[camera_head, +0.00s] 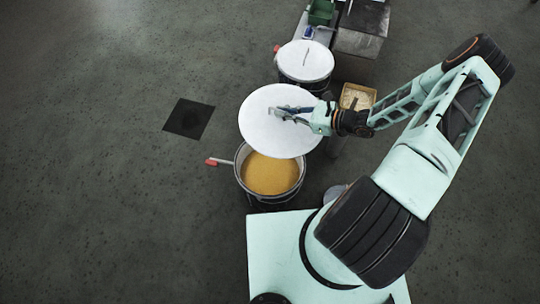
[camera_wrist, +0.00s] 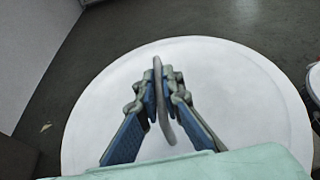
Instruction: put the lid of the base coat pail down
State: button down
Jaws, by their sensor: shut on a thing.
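A white round lid (camera_head: 262,133) hangs from my gripper (camera_head: 280,112) in the head view. It is above and partly over an open pail (camera_head: 247,184) that holds ochre-yellow liquid (camera_head: 272,175). My gripper is shut on the lid's thin upright handle, which shows between the fingers in the wrist view (camera_wrist: 160,95). In that view the lid (camera_wrist: 235,95) spreads wide under the fingers (camera_wrist: 162,80). The lid hides the far part of the pail's rim. No label showing which pail is the base coat can be read.
A second pail with a white lid (camera_head: 305,58) stands just behind. A tan-filled box (camera_head: 357,97), a grey box (camera_head: 361,30) and a green bin (camera_head: 320,12) are to the right and back. A red-ended handle (camera_head: 212,162) sticks out left of the open pail. A dark square (camera_head: 189,118) lies on clear floor at left.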

jog(key=s+a+f+b, duration=0.2)
jog(key=f+b, duration=0.3)
jog(key=f, duration=0.7)
jog(key=s+a+f+n+g+b, duration=0.1)
jog(key=f+b, duration=0.4)
jog(key=f, duration=0.8)
jog(key=shift+s+a+f+b, duration=0.2)
jog(key=shift+s+a+b, duration=0.3)
jog(key=shift+a, duration=0.45)
jog(key=shift+s+f+b, duration=0.1)
jog(key=shift+f+b, duration=0.4)
jog(key=shift+f, duration=0.15)
jog(key=c, duration=2)
grip_release()
jog(key=shift+d, duration=0.1)
jog(key=v, duration=1.2)
